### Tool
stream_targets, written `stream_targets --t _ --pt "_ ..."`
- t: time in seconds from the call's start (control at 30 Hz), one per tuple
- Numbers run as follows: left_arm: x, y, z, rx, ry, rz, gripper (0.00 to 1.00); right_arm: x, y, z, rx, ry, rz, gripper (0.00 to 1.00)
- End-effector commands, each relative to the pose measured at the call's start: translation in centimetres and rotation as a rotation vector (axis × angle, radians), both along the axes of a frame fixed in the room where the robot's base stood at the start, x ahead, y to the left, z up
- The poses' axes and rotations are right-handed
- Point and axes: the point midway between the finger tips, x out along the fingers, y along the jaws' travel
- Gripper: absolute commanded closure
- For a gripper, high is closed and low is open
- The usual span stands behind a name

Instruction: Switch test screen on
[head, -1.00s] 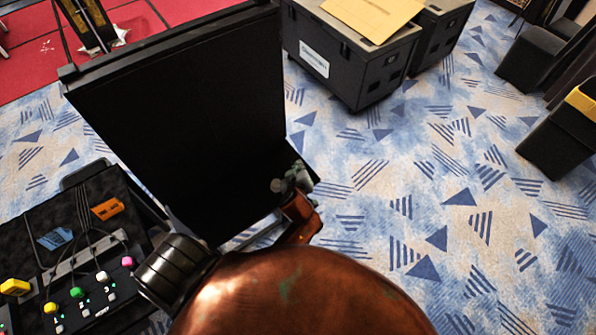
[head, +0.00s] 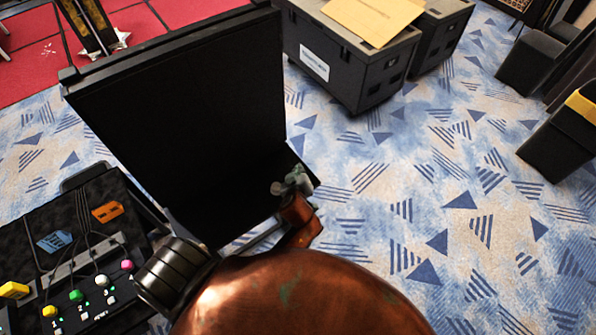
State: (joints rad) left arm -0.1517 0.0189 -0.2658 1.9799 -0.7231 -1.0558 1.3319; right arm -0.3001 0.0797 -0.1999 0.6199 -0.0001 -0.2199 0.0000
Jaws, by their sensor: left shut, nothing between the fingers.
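The test screen (head: 185,115) is a large black panel, dark all over, standing tilted in the left half of the head view. My left gripper (head: 291,183) is small and shut, with nothing in it. It shows in front of the screen's lower right corner; I cannot tell whether it touches. My copper-coloured arm hides the area below the screen. A black control box (head: 75,262) stands at the lower left, with a row of coloured knobs, including a green one (head: 76,296), a white one (head: 101,281) and a pink one (head: 127,265). My right gripper is out of view.
A dark flight case (head: 345,65) with a yellow-tan folder (head: 373,18) on top stands behind the screen. The blue-patterned carpet (head: 430,190) between is clear.

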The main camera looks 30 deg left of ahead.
Motion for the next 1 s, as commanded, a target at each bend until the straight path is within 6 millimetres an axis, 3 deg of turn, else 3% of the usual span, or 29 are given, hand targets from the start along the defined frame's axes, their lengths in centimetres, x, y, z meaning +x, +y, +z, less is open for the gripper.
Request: stream_targets --t 1.0 --pt "0.16 0.26 -0.8 0.0 0.0 0.0 1.0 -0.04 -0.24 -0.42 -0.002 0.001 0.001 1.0"
